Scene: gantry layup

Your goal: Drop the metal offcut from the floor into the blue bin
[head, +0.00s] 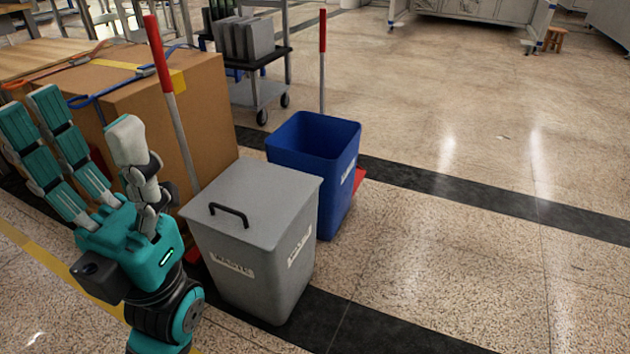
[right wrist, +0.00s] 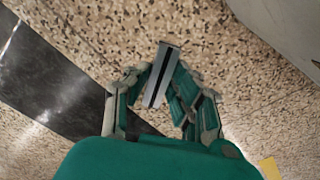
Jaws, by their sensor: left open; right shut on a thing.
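The blue bin (head: 318,140) stands open at the top on the floor in the head view, just behind a grey lidded bin. The metal offcut (right wrist: 163,62), a narrow grey bar with a dark lengthwise stripe, shows in the right wrist view. My right gripper (right wrist: 157,88) is shut on it, with the far end sticking out beyond the fingers. Its height above the floor is hard to tell. My right gripper and the offcut are outside the head view. My left gripper (head: 92,125) is open and empty, fingers up, left of the grey bin.
The grey bin (head: 252,210) has a closed lid with a black handle and a waste label. A large strapped cardboard box (head: 205,110) stands behind my left gripper. Red-topped poles (head: 322,60) rise near the bins. The speckled floor (head: 450,260) to the right is clear.

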